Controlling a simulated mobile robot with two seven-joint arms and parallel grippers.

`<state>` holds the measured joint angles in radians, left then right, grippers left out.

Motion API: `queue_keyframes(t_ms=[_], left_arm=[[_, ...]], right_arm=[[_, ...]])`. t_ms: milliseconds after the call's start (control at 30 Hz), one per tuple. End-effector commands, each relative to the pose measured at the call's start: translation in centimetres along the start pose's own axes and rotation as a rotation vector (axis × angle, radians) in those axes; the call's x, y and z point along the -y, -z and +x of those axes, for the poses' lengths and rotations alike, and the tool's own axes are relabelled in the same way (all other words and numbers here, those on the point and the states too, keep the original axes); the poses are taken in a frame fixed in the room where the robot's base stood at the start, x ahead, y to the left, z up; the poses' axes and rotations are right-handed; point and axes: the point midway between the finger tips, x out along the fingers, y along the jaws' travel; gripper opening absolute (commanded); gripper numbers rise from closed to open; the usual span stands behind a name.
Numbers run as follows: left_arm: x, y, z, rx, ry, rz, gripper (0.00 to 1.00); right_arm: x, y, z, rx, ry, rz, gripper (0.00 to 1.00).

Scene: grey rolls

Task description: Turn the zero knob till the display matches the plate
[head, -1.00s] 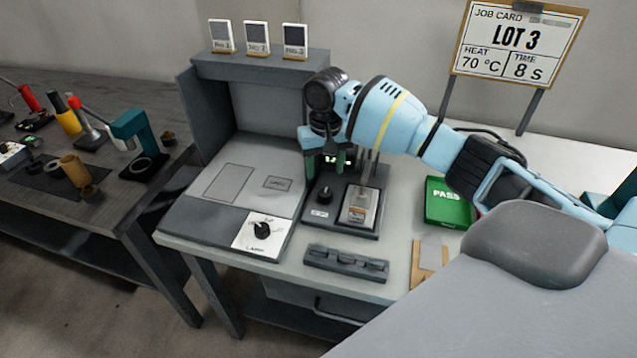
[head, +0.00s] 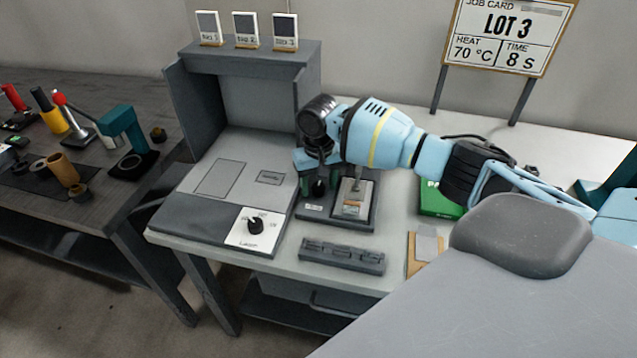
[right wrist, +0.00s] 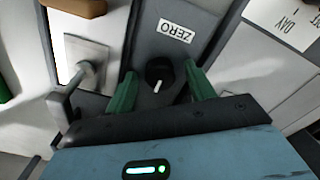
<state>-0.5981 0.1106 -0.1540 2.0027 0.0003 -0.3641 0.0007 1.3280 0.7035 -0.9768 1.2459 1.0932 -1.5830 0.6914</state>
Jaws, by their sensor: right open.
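The zero knob (right wrist: 160,75) is black with a white pointer mark, beside a ZERO label (right wrist: 174,31) in the right wrist view. In the head view the zero knob (head: 318,188) sits on the front left of a dark instrument (head: 334,218). My right gripper (right wrist: 163,88) is open, one green finger on each side of the knob; I cannot tell whether they touch it. A metal block (head: 352,206) with a small label stands beside the knob, perhaps bearing the plate; its writing is unreadable. The display is hidden behind my right gripper and wrist. My left gripper is not in view.
A slotted grey rack (head: 342,257) lies in front of the instrument. A green box (head: 437,203) stands to its right. A job card (head: 508,38) stands behind.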

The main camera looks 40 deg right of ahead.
Motion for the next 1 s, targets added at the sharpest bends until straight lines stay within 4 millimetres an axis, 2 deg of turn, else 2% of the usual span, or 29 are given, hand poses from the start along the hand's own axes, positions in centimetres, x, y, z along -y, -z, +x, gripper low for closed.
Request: queue_keyframes(t_ms=[67,400,733,1000], left_arm=[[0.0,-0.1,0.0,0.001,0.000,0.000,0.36],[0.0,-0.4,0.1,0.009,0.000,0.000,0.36],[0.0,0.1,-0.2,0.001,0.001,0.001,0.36],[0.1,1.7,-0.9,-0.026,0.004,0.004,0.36]], right_arm=[[0.0,0.0,0.0,0.000,0.000,0.000,0.53],[0.0,0.0,0.0,0.000,0.000,0.000,0.10],[0.0,0.0,-0.1,0.001,0.000,-0.049,0.10],[0.0,0.0,-0.3,-0.001,0.001,-0.225,0.10]])
